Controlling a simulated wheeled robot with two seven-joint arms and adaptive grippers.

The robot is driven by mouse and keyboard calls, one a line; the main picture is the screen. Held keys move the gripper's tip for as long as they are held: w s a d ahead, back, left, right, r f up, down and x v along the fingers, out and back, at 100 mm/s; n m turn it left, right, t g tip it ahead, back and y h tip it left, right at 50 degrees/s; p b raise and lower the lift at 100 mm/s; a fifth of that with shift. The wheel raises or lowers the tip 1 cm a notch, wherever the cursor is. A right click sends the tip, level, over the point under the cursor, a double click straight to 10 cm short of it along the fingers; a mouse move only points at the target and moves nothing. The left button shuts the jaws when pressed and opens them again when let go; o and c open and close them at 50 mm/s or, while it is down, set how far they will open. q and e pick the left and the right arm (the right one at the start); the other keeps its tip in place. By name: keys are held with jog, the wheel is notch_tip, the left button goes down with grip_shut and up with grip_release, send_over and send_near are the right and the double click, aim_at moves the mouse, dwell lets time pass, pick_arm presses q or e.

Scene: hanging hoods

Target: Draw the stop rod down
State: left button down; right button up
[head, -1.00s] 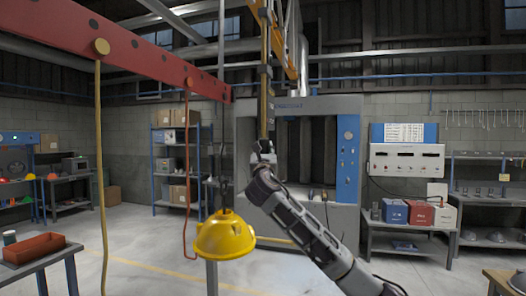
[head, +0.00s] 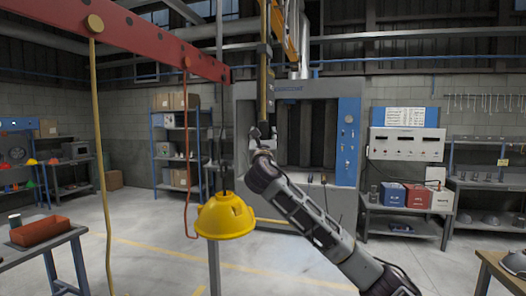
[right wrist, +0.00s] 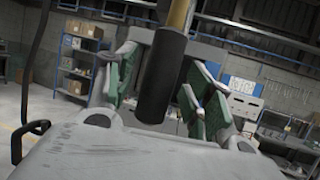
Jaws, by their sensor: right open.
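The stop rod (head: 266,85) hangs upright in the head view, brass-coloured with a dark lower end. In the right wrist view its black cylindrical grip (right wrist: 162,82) hangs between the fingers, with the brass part above it. My right gripper (head: 263,134) is at the rod's lower end. Its green-padded fingers (right wrist: 163,88) are spread on either side of the grip, with visible gaps. Whether either pad touches it is hard to tell. My left gripper is not in view.
A yellow hood (head: 225,217) hangs on a dark line left of my right arm. A red beam (head: 135,40) crosses the upper left, with a yellow rope (head: 101,150) and a red cord (head: 187,150) hanging from it. A grey booth (head: 305,88) stands behind.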

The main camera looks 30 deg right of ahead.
jog(key=v, duration=1)
jog(key=shift+d, duration=0.1)
dwell(0.6)
